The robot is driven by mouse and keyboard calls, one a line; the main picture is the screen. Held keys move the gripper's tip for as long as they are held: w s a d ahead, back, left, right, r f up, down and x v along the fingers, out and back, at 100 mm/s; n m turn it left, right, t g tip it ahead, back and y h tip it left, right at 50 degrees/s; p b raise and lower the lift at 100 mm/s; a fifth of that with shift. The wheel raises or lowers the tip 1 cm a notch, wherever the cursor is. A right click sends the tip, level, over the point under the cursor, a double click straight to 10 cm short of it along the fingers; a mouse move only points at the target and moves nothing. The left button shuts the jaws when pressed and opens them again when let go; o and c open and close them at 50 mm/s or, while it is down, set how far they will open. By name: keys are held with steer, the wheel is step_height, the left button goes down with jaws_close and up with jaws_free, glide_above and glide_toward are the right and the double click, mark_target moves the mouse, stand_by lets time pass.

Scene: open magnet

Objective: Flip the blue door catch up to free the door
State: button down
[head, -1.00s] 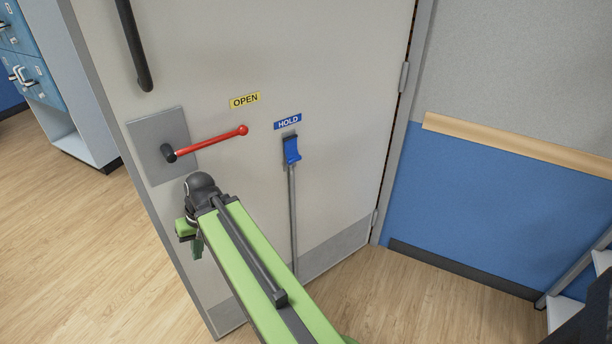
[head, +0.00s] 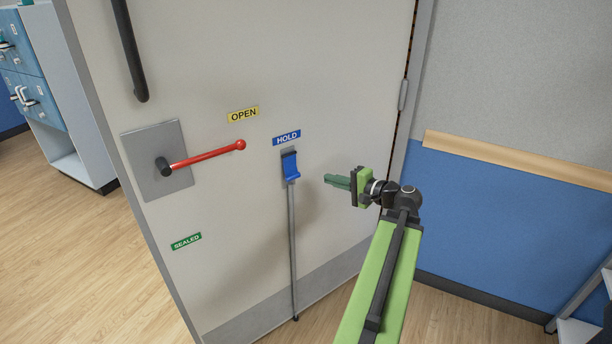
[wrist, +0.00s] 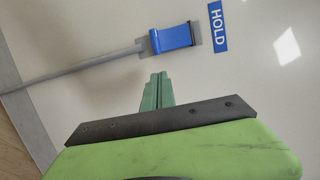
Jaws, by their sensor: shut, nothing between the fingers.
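The blue door catch (head: 290,167) sits on the grey door, at the top of a thin grey rod (head: 292,250) and under the blue HOLD label (head: 286,138). Its lower end juts out from the door. My gripper (head: 328,180) is shut and empty, just right of the catch and a little lower, pointing left at it. In the wrist view the catch (wrist: 172,38) lies beyond the shut green fingertips (wrist: 159,77), with a gap in the picture between them. I see no contact.
A red lever (head: 208,155) on a grey plate is left of the catch, under the yellow OPEN label (head: 243,114). A black handle (head: 130,50) is at upper left. A green SEALED label (head: 186,241) is lower down. A blue wall (head: 480,220) stands at right.

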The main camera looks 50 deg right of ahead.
mark_target(292, 167)
steer(key=w, duration=0.3)
steer(key=w+f+b, duration=0.1)
steer(key=w, duration=0.2)
steer(key=w+f+b, duration=0.1)
steer(key=w, duration=0.3)
steer(key=shift+a, duration=0.3)
steer(key=shift+s+r, duration=0.1)
